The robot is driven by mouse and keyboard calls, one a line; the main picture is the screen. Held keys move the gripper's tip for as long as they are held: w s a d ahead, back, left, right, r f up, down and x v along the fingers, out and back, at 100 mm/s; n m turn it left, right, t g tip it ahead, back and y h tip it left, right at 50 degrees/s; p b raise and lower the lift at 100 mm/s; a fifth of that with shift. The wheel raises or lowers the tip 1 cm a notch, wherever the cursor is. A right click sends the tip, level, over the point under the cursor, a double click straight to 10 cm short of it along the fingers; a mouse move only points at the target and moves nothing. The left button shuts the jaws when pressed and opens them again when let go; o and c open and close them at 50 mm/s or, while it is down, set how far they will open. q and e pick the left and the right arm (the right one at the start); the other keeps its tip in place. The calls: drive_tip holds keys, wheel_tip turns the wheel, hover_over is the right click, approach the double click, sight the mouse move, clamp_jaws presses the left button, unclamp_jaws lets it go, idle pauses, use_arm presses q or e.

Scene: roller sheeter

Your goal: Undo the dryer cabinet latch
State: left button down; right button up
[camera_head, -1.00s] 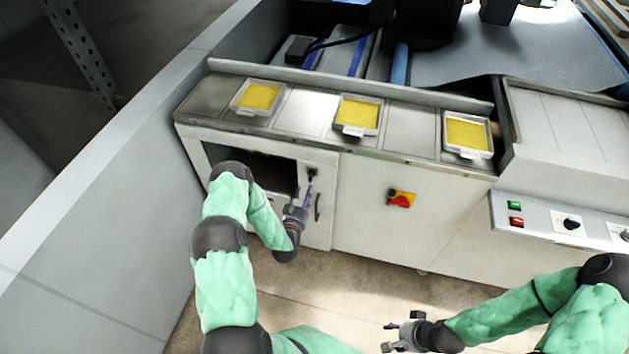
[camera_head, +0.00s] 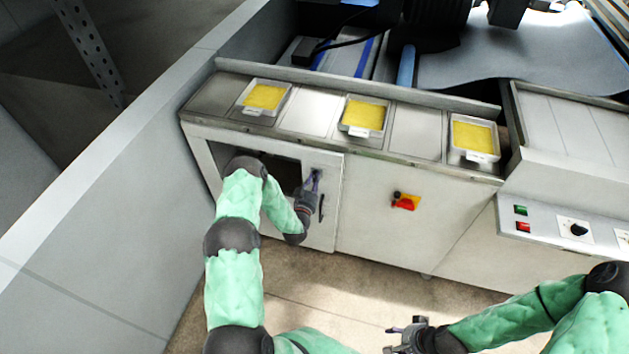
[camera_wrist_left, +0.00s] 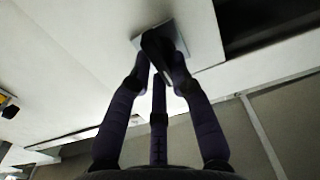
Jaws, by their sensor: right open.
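The dryer cabinet (camera_head: 335,160) is the pale cabinet under the counter, with a dark opening at its left. Its latch is a small dark piece high on the white panel beside that opening, mostly hidden by my fingers in the head view. In the left wrist view the black latch (camera_wrist_left: 157,45) stands on a square metal plate (camera_wrist_left: 200,35). My left gripper (camera_head: 313,180) is at the latch, its purple fingers closed in around it from both sides. My right gripper (camera_head: 393,338) is open and empty, low in the head view, away from the cabinet.
A dark vertical handle (camera_head: 321,207) is just below the latch. A red and yellow switch (camera_head: 405,202) is on the panel to the right. Several trays of yellow material, one at the left (camera_head: 264,98), sit on the counter above. The floor in front is clear.

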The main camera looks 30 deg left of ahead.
use_arm(q)
drive_tip(key=shift+m, duration=0.3)
drive_tip(key=shift+f+m+b, duration=0.2)
drive_tip(key=shift+m+b, duration=1.65)
drive_tip(key=shift+m, duration=1.05)
drive_tip(key=shift+f+m+b, duration=0.15)
drive_tip(key=shift+m+b, duration=1.7)
drive_tip(key=shift+m, duration=1.05)
drive_tip(key=shift+f+m+b, duration=0.2)
drive_tip(key=shift+m+b, duration=1.65)
drive_tip(key=shift+m, duration=1.05)
drive_tip(key=c, duration=1.1)
unclamp_jaws()
drive_tip(key=shift+s, duration=0.1)
